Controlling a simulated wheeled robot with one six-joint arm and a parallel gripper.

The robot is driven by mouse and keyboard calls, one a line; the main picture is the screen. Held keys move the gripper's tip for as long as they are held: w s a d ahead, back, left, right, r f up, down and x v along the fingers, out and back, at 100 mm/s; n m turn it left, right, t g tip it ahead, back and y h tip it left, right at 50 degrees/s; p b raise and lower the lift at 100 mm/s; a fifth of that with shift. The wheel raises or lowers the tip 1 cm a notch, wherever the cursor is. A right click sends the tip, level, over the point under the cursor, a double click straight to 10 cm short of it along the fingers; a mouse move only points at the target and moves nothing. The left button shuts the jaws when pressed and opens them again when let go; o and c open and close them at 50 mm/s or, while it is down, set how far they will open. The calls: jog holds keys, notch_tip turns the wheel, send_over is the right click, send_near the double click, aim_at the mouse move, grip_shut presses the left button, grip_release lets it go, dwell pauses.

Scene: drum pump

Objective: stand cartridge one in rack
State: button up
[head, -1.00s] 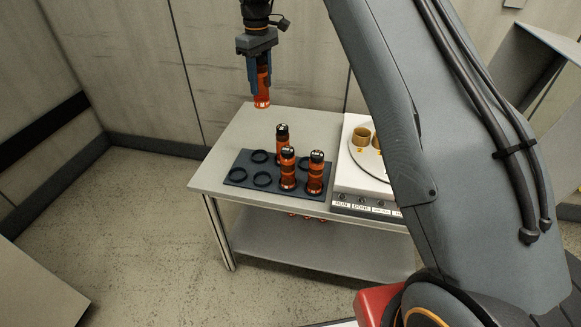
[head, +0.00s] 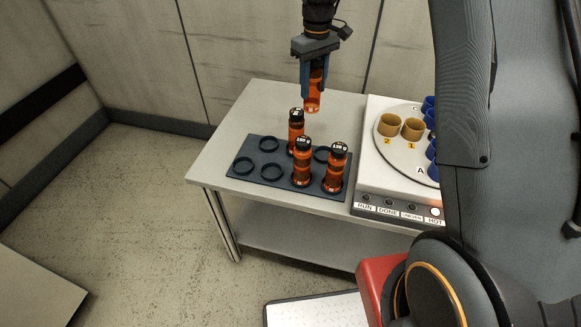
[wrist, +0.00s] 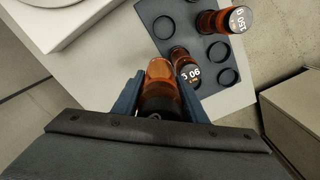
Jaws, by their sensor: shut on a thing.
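My gripper (head: 314,88) points down and is shut on an orange cartridge with a dark upper part (head: 313,103), held upright in the air. In the head view it appears just behind and right of the rack's rear standing cartridge. The held cartridge (wrist: 160,85) also shows between the fingers in the wrist view; I cannot read a label on it. The dark rack (head: 258,156) lies on the table. Three orange, black-capped cartridges stand in it: one at the rear (head: 296,132), two at the front (head: 302,163) (head: 337,168). Several ring-shaped places are empty, including a rear one (head: 321,154) partly hidden by cartridges.
A white machine (head: 375,185) with a round plate, tan cups (head: 413,128) and blue cups (head: 432,150) stands right of the rack. My arm hides its right side. The table (head: 240,110) is clear behind and left of the rack. A wall stands behind.

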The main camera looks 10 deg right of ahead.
jog(key=s+d+f+m+b, duration=0.1)
jog(key=s+d+f+b, duration=0.1)
jog(key=s+d+f, duration=0.3)
jog(key=shift+s+a+f+p, duration=0.25)
jog(key=shift+f+p, duration=0.2)
jog(key=shift+f, duration=1.15)
jog(key=shift+s+a+f+p, duration=0.25)
jog(key=shift+f+p, duration=0.25)
jog(key=shift+f, duration=1.05)
jog(key=shift+s+a+f+p, duration=0.25)
jog(key=shift+f+p, duration=0.2)
jog(key=shift+f, duration=1.15)
jog(key=shift+f, duration=0.1)
jog(key=o, duration=1.1)
